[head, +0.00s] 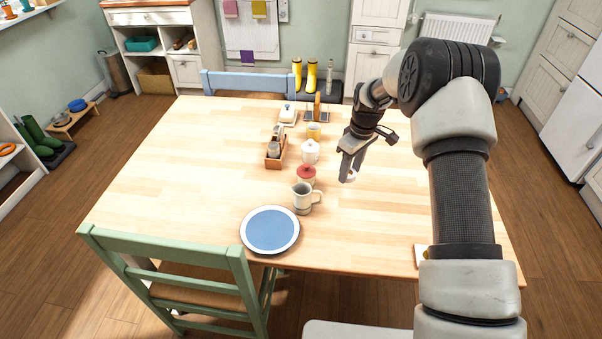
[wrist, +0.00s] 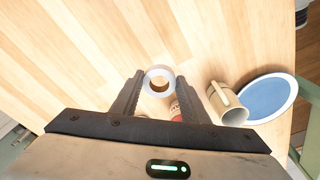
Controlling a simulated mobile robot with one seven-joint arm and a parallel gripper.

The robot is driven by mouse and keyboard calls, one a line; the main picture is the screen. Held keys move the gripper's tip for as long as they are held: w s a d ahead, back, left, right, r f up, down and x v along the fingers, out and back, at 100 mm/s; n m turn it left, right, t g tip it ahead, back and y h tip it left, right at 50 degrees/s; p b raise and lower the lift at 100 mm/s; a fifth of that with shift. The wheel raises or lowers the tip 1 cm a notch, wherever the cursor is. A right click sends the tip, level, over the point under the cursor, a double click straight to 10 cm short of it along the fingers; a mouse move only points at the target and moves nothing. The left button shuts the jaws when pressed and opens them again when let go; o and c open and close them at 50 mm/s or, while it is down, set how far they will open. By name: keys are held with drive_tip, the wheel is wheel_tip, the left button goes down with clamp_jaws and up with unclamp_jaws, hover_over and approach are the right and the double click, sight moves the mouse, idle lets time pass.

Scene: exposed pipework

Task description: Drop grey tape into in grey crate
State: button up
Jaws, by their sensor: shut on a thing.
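The grey tape (wrist: 150,74) is a small pale ring, held between the fingertips of my gripper (wrist: 160,78) in the wrist view. Its hole faces the camera, and bare wooden tabletop shows behind it. In the head view my gripper (head: 347,172) hangs over the right half of the table, with the fingers pointing down and the tape (head: 352,176) at their tips. The tape appears to be above the tabletop; the exact height is hard to tell. I see no grey crate in either view.
The wooden table (head: 180,170) bears a blue plate (head: 270,230), a jug (head: 303,198), a red-lidded pot (head: 307,175), a white lidded pot (head: 310,152), a yellow mug (head: 314,131) and a brown caddy (head: 274,161). A green chair (head: 180,255) stands in front. The table's left side is clear.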

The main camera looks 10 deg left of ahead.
sight(336, 177)
drive_tip(key=w+a+r+n+b, duration=0.3)
drive_tip(key=w+a+n+b, duration=0.1)
drive_tip(key=w+n, duration=0.15)
drive_tip(key=shift+g, duration=0.3)
drive_tip(key=f, duration=0.6)
drive_tip(key=w+f+b, duration=0.1)
drive_tip(key=f, duration=0.2)
drive_tip(key=shift+d+f, duration=0.2)
drive_tip(key=shift+d, duration=0.05)
drive_tip(key=shift+f, duration=0.15)
drive_tip(key=o, duration=1.1)
drive_tip(key=shift+c, duration=0.2)
